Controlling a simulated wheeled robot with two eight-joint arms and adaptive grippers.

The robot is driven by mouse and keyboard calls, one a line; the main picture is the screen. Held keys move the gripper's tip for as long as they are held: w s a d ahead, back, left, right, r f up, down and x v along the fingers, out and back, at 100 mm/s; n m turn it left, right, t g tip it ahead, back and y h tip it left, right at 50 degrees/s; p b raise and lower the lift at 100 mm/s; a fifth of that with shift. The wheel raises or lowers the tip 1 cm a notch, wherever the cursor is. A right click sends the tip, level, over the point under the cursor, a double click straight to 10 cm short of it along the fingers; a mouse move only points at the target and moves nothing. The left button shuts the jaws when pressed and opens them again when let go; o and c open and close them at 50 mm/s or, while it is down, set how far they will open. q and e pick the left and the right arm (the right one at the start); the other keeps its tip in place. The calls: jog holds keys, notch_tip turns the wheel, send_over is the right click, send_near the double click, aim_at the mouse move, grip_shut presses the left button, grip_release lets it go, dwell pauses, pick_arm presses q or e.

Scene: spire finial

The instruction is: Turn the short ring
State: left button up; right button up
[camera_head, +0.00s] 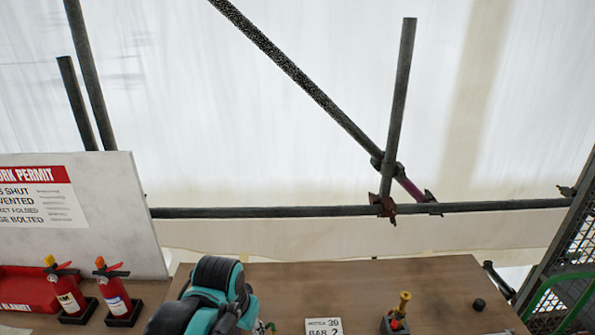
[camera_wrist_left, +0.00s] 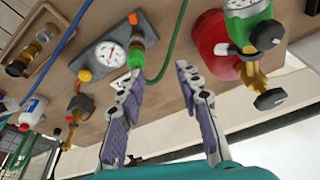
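In the left wrist view my left gripper (camera_wrist_left: 158,78) is open with nothing between its fingers. Its left fingertip is close to a grey gauge panel (camera_wrist_left: 93,68) with a white round dial, an orange knob and a fitting with a green collar (camera_wrist_left: 137,40). A red cylinder (camera_wrist_left: 212,42) with a green-cased gauge (camera_wrist_left: 245,22) and a brass valve with black knobs is right of the fingers. I cannot tell which part is the short ring. In the head view my teal and black left arm hides part of the bench; its fingers do not show. My right gripper is in neither view.
Red extinguishers (camera_head: 115,292) stand left. Scaffold tubes (camera_head: 290,212) cross behind. A green hose (camera_wrist_left: 172,50) runs near the fingers.

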pick_arm(q)
jog(key=s+a+f+n+t, duration=0.3)
jog(key=s+a+t, duration=0.1)
jog(key=s+a, duration=0.2)
jog(key=shift+s+a+f+n+y+b, duration=0.3)
jog(key=shift+s+f+b, duration=0.1)
jog(key=shift+s, duration=0.25)
